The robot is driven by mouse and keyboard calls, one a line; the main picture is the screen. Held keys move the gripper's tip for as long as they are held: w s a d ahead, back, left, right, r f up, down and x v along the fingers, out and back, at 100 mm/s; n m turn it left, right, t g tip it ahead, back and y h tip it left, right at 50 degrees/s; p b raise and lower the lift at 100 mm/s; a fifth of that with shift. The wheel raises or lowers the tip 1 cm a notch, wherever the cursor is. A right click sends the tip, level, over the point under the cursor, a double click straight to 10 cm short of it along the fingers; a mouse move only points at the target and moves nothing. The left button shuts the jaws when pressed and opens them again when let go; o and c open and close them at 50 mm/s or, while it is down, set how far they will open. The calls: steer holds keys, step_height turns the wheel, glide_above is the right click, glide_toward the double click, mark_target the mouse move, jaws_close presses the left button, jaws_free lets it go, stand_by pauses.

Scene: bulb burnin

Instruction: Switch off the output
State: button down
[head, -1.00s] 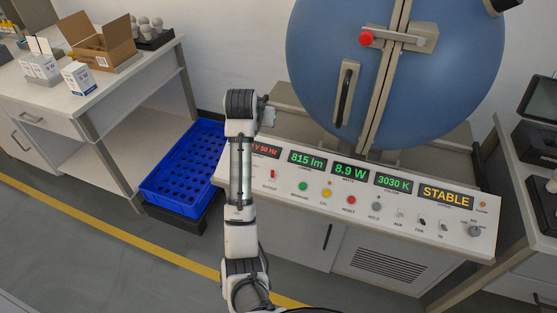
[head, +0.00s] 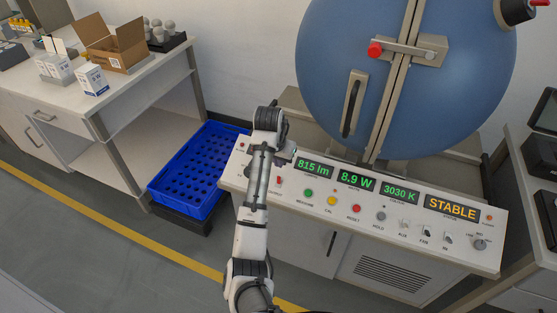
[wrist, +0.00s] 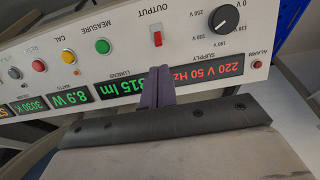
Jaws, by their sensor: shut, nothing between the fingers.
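The red OUTPUT rocker switch (wrist: 156,38) is on the white control panel (wrist: 195,20), upper middle in the wrist view, which shows the panel upside down. In the head view the switch (head: 280,180) is a small red spot just right of my arm. My gripper (wrist: 158,72) shows as short purple-grey fingers, shut and empty. In the picture its tips lie just below the switch, over the display row, with a visible gap to the switch. Whether they touch the panel I cannot tell.
Beside the switch are the supply dial (wrist: 226,20) and the green MEASURE button (wrist: 102,46). Displays read 815 lm, 8.9 W, 3030 K, STABLE (head: 451,208) and 220 V 50 Hz (wrist: 208,70). The blue sphere (head: 445,100) stands behind the panel; a blue crate (head: 157,187) is left.

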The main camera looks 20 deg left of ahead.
mark_target(282, 176)
steer(key=p+x, duration=0.1)
steer(key=x, duration=0.6)
steer(key=shift+w+f, duration=0.1)
steer(key=shift+f, duration=0.05)
steer(key=shift+f+t, duration=0.1)
steer(key=shift+t, duration=0.2)
steer(key=shift+s+r+t+b, duration=0.2)
steer(key=shift+t+b, duration=0.15)
steer(key=shift+t, duration=0.05)
steer(key=shift+f, duration=0.1)
